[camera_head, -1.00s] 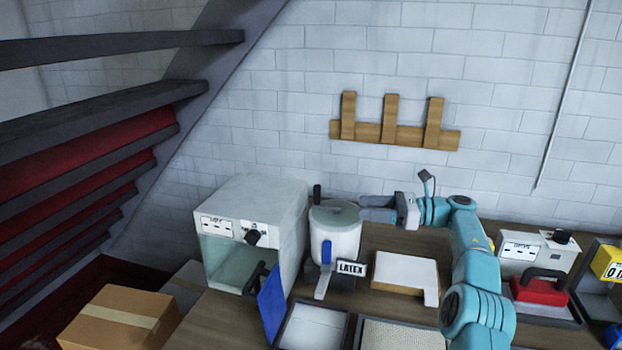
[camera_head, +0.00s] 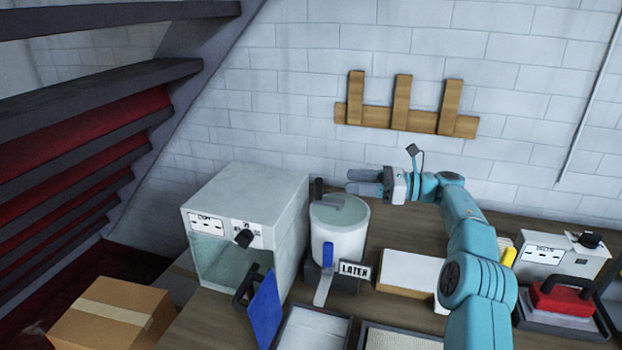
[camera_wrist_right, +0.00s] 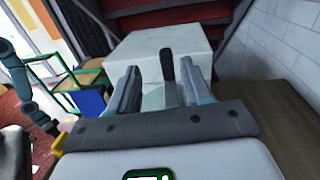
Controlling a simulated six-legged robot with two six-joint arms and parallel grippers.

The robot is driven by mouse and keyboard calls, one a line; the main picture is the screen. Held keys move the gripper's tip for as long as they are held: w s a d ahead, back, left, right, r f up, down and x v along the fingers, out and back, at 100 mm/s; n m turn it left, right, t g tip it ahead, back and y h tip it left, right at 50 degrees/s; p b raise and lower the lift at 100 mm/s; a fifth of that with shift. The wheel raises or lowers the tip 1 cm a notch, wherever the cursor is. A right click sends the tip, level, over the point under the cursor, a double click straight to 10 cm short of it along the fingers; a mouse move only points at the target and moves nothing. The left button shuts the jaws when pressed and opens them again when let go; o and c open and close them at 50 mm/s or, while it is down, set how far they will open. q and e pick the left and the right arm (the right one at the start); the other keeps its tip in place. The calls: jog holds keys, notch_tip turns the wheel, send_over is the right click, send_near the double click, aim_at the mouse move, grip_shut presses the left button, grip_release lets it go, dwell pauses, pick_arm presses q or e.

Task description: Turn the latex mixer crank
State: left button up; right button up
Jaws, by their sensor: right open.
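The latex mixer (camera_head: 337,238) is a white pot with a grey-green lid, standing on the bench beside a "LATEX" sign (camera_head: 354,269). Its black upright crank handle (camera_head: 319,190) rises at the left of the lid. My right gripper (camera_head: 350,182) is open, just right of the handle and above the lid, its fingers pointing left. In the right wrist view the handle (camera_wrist_right: 168,66) stands ahead, between the lines of the two fingers (camera_wrist_right: 158,72). I cannot tell whether it is inside the jaws; no grip shows. My left gripper is not in view.
A white box-shaped machine (camera_head: 293,210) with an open front stands close left of the mixer. A blue-handled lever (camera_head: 326,265) is at the pot's front.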

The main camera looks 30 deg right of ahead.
jog(key=p, duration=0.2)
send_over(331, 199)
jog(key=shift+a+f, duration=0.1)
jog(key=shift+f, duration=0.25)
jog(key=a, duration=0.1)
jog(key=w+a, duration=0.1)
jog(key=a+p, duration=0.1)
jog(key=shift+w+a+r, duration=0.35)
jog(key=shift+a, duration=0.05)
jog(key=shift+w+a+f, duration=0.1)
jog(key=shift+w+f, duration=0.05)
jog(key=shift+w, duration=0.15)
jog(key=shift+w+d+f, duration=0.2)
jog(key=shift+w+f, duration=0.15)
jog(key=shift+w, duration=0.1)
jog(key=shift+s+a+r, duration=0.25)
jog(key=shift+s, duration=0.1)
jog(key=c, duration=0.5)
grip_shut()
jog(key=shift+f, duration=0.2)
